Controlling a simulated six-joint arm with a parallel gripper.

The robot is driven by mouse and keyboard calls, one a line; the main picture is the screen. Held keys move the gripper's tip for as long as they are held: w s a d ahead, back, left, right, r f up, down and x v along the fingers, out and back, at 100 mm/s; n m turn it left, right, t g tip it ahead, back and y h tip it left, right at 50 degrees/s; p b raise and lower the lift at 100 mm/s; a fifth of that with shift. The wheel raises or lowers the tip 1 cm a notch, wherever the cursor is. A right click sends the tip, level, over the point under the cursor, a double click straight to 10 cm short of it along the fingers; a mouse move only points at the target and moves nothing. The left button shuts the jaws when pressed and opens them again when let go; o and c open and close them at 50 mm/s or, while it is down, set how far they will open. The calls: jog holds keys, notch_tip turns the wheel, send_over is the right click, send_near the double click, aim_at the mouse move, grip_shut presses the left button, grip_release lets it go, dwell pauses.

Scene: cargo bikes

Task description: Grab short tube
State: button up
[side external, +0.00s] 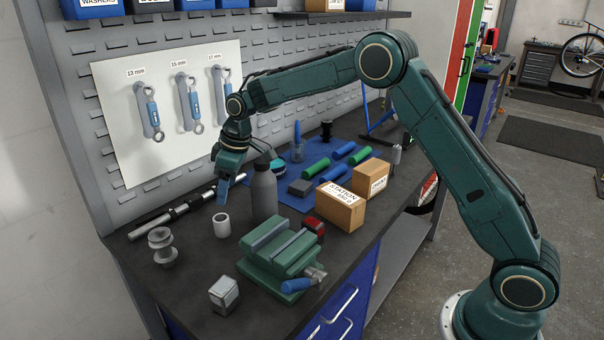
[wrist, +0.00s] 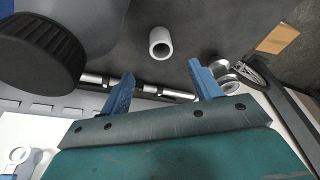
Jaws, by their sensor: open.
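The short tube (side external: 221,224), a pale hollow cylinder, stands upright on the dark bench top, left of a grey bottle. It also shows in the wrist view (wrist: 160,43), with its open end towards the camera, centred beyond the gap between my blue fingers. My gripper (side external: 222,192) is above the tube in the side view, pointing down, apart from it. In the wrist view my gripper (wrist: 158,78) has its fingers spread with nothing between them.
The grey bottle (side external: 264,192) stands close by; its black cap (wrist: 40,50) looms left in the wrist view. A long metal rod (side external: 170,213) lies behind the tube. A spool-like metal part (side external: 162,246), green vise (side external: 280,255) and metal block (side external: 224,294) stand nearby.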

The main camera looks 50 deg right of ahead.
aim_at(220, 217)
jog(key=shift+x, duration=2.7)
jog(key=shift+x, duration=2.55)
jog(key=shift+a, duration=0.1)
jog(key=c, duration=1.2)
jog(key=shift+r, duration=0.15)
notch_tip(220, 217, up, 20)
jog(key=shift+f, duration=0.1)
